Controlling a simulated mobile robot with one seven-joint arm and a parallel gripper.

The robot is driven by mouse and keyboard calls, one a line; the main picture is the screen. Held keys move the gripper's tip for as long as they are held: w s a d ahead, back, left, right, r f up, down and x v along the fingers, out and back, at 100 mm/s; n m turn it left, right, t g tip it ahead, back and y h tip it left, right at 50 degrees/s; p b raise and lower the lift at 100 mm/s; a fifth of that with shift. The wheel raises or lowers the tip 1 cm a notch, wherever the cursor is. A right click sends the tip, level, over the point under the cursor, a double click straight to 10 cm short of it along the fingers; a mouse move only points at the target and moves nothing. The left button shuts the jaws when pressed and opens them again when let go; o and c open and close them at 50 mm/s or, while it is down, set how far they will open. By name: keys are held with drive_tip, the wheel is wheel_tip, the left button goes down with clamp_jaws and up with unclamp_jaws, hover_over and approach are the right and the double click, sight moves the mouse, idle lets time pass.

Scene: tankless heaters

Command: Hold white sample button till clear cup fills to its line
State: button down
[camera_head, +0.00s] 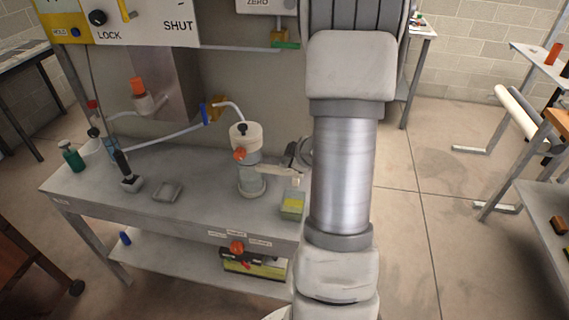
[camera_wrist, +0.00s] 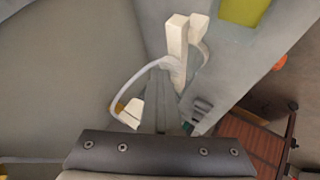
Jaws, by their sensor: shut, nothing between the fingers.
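The sampling unit (camera_head: 245,140) stands on the bench in the head view, with a pale cap, a black top knob and an orange knob on its front. A clear cup (camera_head: 252,183) sits under it; its line and fill level are too small to tell. A cream bar (camera_head: 276,171) sticks out to the right of the cup; I cannot tell whether it carries the white sample button. My gripper (camera_head: 293,164) is shut and empty just right of the unit, close to the bar. In the wrist view a cream post (camera_wrist: 177,50) stands beyond my gripper (camera_wrist: 162,85). Contact cannot be told.
The grey bench (camera_head: 90,188) holds a green bottle (camera_head: 71,156), a black-handled tool (camera_head: 128,175) and a small grey tray (camera_head: 167,192). A yellow-topped box (camera_head: 292,205) stands at its right end, near my arm.

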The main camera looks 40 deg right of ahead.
drive_tip(key=shift+r+p, duration=0.9)
drive_tip(key=shift+p, duration=0.05)
wheel_tip(320, 180, up, 5)
drive_tip(key=p, duration=0.5)
drive_tip(key=shift+r, duration=0.1)
idle(2.2)
wheel_tip(320, 180, up, 4)
drive_tip(key=shift+f, duration=0.15)
